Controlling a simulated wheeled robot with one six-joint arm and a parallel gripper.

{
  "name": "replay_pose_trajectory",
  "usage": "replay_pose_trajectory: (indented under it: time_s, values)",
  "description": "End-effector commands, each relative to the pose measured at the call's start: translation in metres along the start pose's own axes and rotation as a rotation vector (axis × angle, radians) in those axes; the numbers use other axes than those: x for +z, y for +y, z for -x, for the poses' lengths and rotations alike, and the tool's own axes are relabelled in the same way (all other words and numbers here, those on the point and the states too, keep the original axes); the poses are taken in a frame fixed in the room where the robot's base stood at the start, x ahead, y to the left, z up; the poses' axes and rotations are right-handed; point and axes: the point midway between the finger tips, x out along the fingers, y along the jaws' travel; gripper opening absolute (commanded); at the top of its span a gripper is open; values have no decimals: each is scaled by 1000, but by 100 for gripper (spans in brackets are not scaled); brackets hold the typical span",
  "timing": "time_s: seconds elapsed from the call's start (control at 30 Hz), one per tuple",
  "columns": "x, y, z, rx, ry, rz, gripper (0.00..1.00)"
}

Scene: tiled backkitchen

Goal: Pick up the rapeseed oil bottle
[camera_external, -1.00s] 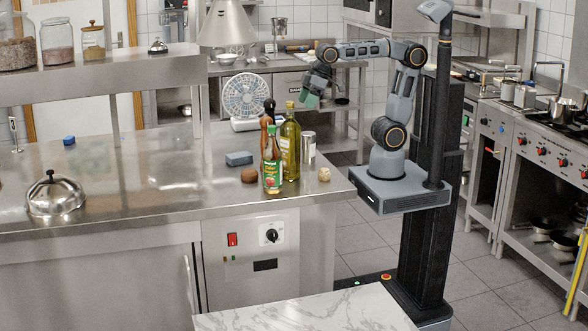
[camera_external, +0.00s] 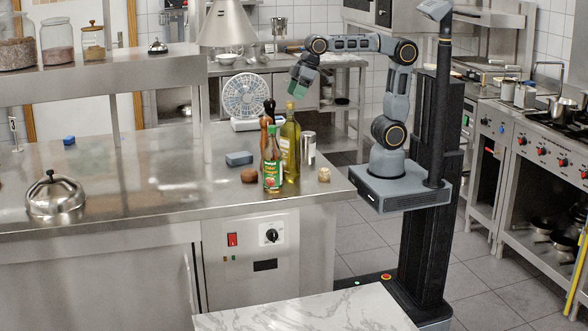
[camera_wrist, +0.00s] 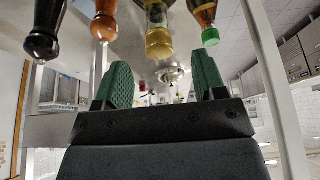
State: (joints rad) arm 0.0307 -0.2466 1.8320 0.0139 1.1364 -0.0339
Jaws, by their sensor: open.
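The oil bottle (camera_external: 290,150), tall with yellow-green liquid and a pale label, stands upright on the steel counter near its right end. A smaller green-capped bottle (camera_external: 273,168) in front hides part of it. My gripper (camera_external: 298,88) hangs in the air just above the oil bottle's top in the external view, not visibly touching it. In the wrist view, which looks upside down, the green fingers (camera_wrist: 163,70) are spread with nothing between them. The oil bottle (camera_wrist: 158,38) shows beyond them near the middle top, the green-capped bottle (camera_wrist: 207,22) to its right.
Two mills, one dark (camera_wrist: 43,30) and one reddish-brown (camera_wrist: 104,22), stand close to the bottles. The counter's middle (camera_external: 165,170) is clear.

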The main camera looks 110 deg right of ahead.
Motion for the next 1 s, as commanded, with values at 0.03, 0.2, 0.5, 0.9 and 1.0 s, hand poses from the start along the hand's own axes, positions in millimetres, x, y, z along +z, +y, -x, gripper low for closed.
replay_pose_trajectory:
  time_s: [0.03, 0.2, 0.5, 0.9, 1.0]
  values:
    - [0, 0, -2, 0, 0, 0, 64]
    - [0, 0, -16, 0, -3, 0, 64]
    - [0, 1, -51, 0, -1, 0, 64]
    - [0, 1, -54, 0, 1, 0, 55]
    - [0, 1, -54, 0, 1, 0, 45]
